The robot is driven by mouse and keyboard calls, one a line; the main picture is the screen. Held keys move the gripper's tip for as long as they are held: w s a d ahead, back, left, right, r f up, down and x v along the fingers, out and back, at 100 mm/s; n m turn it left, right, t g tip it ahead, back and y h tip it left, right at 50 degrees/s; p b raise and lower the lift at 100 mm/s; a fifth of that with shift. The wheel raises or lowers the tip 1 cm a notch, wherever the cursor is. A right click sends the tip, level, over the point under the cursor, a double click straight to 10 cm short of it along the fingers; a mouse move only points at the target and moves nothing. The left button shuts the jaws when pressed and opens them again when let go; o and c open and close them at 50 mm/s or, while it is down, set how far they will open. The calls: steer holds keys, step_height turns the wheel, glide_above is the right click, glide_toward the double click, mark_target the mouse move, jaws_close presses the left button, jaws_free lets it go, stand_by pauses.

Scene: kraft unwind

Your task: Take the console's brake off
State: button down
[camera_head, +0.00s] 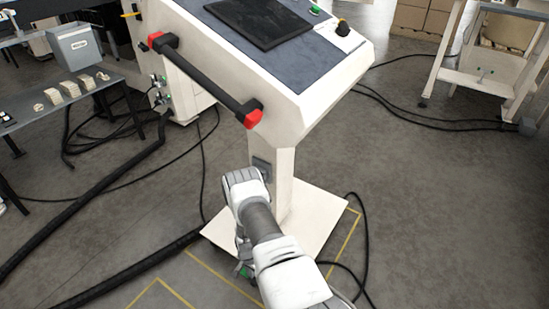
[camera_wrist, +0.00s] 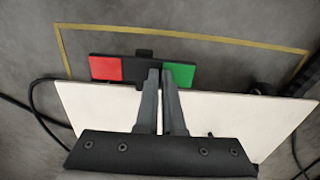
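The console (camera_head: 270,70) stands on a column over a white base plate (camera_head: 318,215). In the wrist view the base plate (camera_wrist: 95,105) has a brake pedal at its edge, with a red pad (camera_wrist: 106,68), a black middle (camera_wrist: 143,70) and a green pad (camera_wrist: 180,75). My gripper (camera_wrist: 161,72) has its fingertips close together, over the pedal between the black middle and the green pad. Nothing shows between them, and I cannot tell whether they touch the pedal. In the head view my arm hides most of the pedal; a bit of green (camera_head: 246,272) shows beside it.
Yellow floor tape (camera_wrist: 200,36) runs around the base. A black handlebar with red ends (camera_head: 205,80) juts from the console. Black cables (camera_head: 364,240) lie on the floor on both sides. A dark bench (camera_head: 75,100) stands at left; open floor (camera_head: 455,200) is at right.

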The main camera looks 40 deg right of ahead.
steer(key=shift+s+r, duration=0.1)
steer(key=shift+s, duration=0.05)
step_height(320, 180, up, 7)
steer(key=p, duration=0.4)
steer(key=shift+p, duration=0.3)
stand_by(0.5)
